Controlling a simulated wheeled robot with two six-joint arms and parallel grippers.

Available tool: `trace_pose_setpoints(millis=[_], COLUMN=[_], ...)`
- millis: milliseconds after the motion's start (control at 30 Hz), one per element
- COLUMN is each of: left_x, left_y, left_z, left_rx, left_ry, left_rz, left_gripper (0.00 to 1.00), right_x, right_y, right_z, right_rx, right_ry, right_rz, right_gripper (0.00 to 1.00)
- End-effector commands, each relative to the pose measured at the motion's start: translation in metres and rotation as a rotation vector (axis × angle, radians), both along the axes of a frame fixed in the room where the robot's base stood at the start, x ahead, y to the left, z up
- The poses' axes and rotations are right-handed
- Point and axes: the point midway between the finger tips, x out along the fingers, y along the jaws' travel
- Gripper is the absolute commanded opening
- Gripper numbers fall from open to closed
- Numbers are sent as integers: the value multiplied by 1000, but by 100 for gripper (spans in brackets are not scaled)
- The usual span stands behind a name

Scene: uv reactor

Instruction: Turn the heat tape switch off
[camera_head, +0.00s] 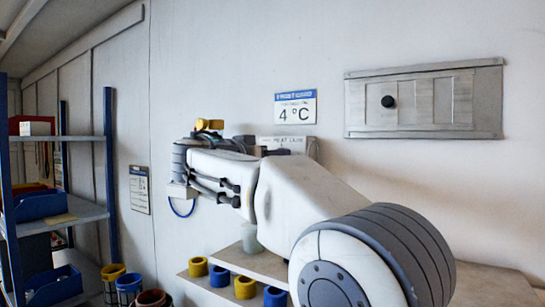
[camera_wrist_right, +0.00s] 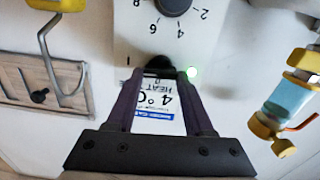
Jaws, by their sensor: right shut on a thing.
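In the right wrist view, which looks upside down, a white control box (camera_wrist_right: 135,40) carries a dark numbered dial (camera_wrist_right: 173,4). The black heat tape switch (camera_wrist_right: 160,63) is at the box's edge by the HEAT label. A green lamp (camera_wrist_right: 193,72) glows beside it. My right gripper (camera_wrist_right: 162,72) is shut on the switch, one finger on each side; the switch's exact position cannot be told. In the head view the box (camera_head: 290,143) is mostly hidden behind my right arm. My left gripper is not in view.
A 4 °C sign (camera_head: 295,107) hangs above the box. A metal wall panel (camera_head: 424,98) with a black knob is to the right. A blue shelf rack (camera_head: 108,165) stands at left. Yellow and blue cups (camera_head: 245,287) sit on a low shelf. A yellow-ended teal tube (camera_wrist_right: 288,100) hangs near my gripper.

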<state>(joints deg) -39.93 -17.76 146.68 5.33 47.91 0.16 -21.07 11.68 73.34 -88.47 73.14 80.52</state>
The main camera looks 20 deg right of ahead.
Motion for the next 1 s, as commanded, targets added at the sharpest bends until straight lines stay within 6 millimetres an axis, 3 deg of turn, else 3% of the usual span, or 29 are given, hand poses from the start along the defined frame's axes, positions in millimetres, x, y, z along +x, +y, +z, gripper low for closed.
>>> trace_pose_setpoints(millis=[400,1000], left_x=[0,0], left_y=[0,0], left_z=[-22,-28], left_rx=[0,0], left_ry=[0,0], left_rz=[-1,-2], left_gripper=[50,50], right_x=[1,3], right_y=[1,2], right_z=[-2,-1], right_rx=[-206,-560], right_ry=[264,715], right_rz=[-1,0], right_gripper=[0,0])
